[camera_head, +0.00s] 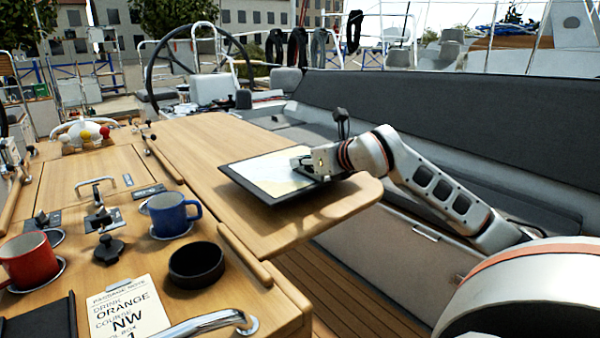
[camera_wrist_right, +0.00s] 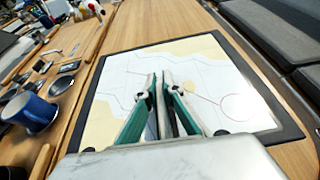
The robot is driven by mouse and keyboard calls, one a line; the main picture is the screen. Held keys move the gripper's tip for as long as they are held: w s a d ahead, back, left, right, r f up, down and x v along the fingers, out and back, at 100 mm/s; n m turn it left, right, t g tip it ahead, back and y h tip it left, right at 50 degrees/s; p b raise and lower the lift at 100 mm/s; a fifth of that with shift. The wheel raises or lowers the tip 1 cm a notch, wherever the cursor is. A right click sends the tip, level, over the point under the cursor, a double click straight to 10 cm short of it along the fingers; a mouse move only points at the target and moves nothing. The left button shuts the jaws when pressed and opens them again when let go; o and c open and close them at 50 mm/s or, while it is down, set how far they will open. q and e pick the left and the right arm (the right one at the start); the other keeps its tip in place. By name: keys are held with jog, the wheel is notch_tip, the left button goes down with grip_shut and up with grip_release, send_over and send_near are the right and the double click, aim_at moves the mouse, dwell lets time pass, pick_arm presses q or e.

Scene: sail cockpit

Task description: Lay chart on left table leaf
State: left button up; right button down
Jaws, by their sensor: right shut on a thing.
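The chart (camera_head: 252,171) is a flat pale sheet with a dark border, over the near part of the long wooden table leaf (camera_head: 205,137). A shadow shows along its near edge; I cannot tell whether it touches the wood. My right gripper (camera_head: 301,165) is at the chart's right part. In the wrist view the fingers (camera_wrist_right: 164,88) are shut on a thin dark piece standing at the middle of the chart (camera_wrist_right: 212,62), apparently its grip. Lines, a circle and tan patches show on the chart. My left gripper is not in view.
A blue mug (camera_head: 173,215), a black ring-shaped holder (camera_head: 196,264), a red mug (camera_head: 28,258) and a paper note (camera_head: 128,309) are on the middle table at left. The leaf's far part is clear. A grey-cushioned bench (camera_head: 450,110) runs along the right.

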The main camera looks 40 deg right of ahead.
aim_at(304, 172)
notch_tip(304, 172, down, 3)
jog(key=shift+r, duration=0.15)
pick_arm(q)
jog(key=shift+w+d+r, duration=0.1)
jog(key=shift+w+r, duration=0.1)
pick_arm(e)
jog(key=shift+f+b, duration=0.3)
jog(key=shift+f, duration=0.1)
jog(key=c, duration=2.2)
grip_release()
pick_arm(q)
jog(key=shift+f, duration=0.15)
pick_arm(e)
jog(key=shift+r, duration=0.1)
